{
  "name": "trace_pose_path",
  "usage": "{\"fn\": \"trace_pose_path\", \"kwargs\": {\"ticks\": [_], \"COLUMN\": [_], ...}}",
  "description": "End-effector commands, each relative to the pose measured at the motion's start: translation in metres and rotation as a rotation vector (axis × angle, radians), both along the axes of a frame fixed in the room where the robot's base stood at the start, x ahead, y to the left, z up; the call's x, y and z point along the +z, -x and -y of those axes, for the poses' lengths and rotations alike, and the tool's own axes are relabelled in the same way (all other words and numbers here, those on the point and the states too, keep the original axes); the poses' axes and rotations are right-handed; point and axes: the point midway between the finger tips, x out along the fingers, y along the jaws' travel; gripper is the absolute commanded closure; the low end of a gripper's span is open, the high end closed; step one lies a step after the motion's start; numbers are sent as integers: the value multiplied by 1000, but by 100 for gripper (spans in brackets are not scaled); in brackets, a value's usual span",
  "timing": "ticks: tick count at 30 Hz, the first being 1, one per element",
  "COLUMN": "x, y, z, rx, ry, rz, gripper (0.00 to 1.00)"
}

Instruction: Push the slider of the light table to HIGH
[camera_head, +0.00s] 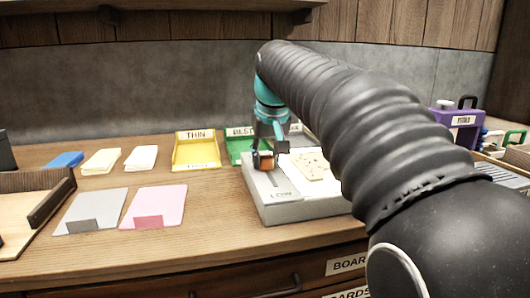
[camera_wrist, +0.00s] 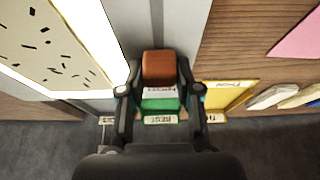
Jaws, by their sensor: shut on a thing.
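The light table (camera_head: 300,210) is a grey box with a bright lit panel on the wooden counter. A speckled cream sheet (camera_head: 311,166) lies on the panel and also shows in the wrist view (camera_wrist: 45,50). Its slider has an orange-brown knob (camera_wrist: 158,64) on the grey left-hand strip. The LOW label (camera_head: 281,194) is at the near end of the strip. A HIGH label (camera_wrist: 160,91) shows close to the knob on its far side. My gripper (camera_wrist: 158,74) is shut on the knob, one finger on each side; it also shows in the head view (camera_head: 264,152).
Behind the light table stand a yellow tray (camera_head: 197,165) marked THIN and a green tray (camera_head: 236,155). Grey (camera_head: 91,211) and pink (camera_head: 155,207) sheets lie to the left. A purple box (camera_head: 460,122) stands at right. The counter just left of the light table is clear.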

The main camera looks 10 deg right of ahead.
Motion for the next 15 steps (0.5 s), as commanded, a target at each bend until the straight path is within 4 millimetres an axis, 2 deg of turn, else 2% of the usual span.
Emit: {"fn": "trace_pose_path", "kwargs": {"ticks": [4, 13, 14, 15], "x": [1, 0, 0, 0], "y": [-11, -14, -13, -13], "z": [0, 0, 0, 0], "rx": [0, 0, 0, 1], "ry": [0, 0, 0, 0], "rz": [-1, 7, 6, 5], "gripper": [100, 100, 59, 49]}}
